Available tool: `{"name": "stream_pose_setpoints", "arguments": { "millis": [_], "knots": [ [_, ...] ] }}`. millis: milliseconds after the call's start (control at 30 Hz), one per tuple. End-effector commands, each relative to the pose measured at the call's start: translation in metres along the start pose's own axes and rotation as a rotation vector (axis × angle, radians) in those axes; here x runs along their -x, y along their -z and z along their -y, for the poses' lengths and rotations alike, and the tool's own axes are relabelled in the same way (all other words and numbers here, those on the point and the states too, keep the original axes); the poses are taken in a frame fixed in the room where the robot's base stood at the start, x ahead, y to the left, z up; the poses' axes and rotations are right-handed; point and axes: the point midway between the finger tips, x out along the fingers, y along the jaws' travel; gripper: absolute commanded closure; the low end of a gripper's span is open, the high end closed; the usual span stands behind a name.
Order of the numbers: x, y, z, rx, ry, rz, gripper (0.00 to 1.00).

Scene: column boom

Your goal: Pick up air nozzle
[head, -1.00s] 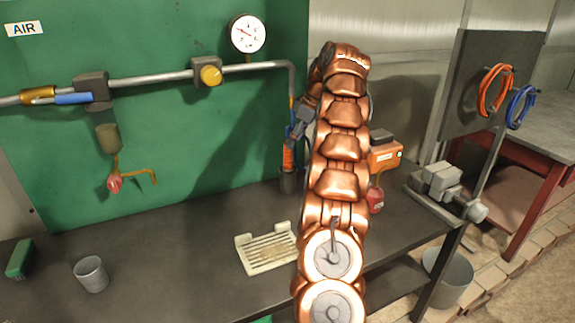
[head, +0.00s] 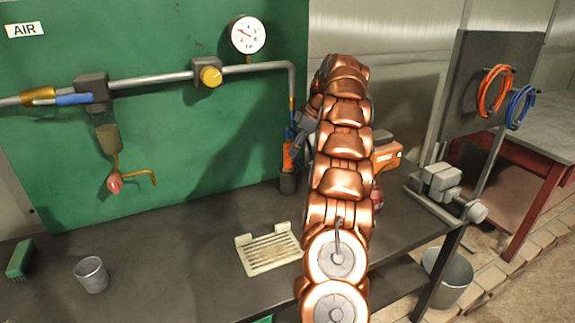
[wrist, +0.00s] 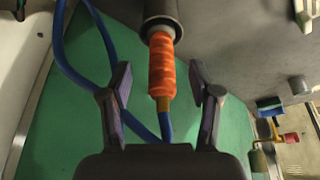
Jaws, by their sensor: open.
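The air nozzle (head: 288,158) has an orange ribbed grip and stands in a dark cup-shaped holder (head: 288,184) at the back of the bench, left of my arm. In the wrist view the orange grip (wrist: 162,78) lies between my two spread fingers, with its lower end in the dark holder (wrist: 160,12). A blue hose runs from its brass end. My gripper (wrist: 161,82) is open, with a gap on each side of the grip. In the head view my gripper (head: 299,146) is close beside the nozzle and partly hidden by my arm.
A slatted cream tray (head: 241,243) lies in front of the holder. An orange box (head: 387,155) stands behind my arm. A metal cup (head: 91,275) and green brush (head: 19,260) are at the left. Grey pipework (head: 150,80) crosses the green panel. The bench between is clear.

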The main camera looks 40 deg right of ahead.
Motion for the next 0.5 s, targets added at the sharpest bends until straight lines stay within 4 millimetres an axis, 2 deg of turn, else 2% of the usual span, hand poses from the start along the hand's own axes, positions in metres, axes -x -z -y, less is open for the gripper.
{"name": "stream_pose_setpoints", "arguments": {
  "millis": [233, 500],
  "knots": [
    [-0.014, 0.006, 0.002, -0.001, 0.004, 0.001, 0.38],
    [-0.041, 0.009, 0.001, -0.001, 0.002, 0.001, 0.38]
  ]
}}
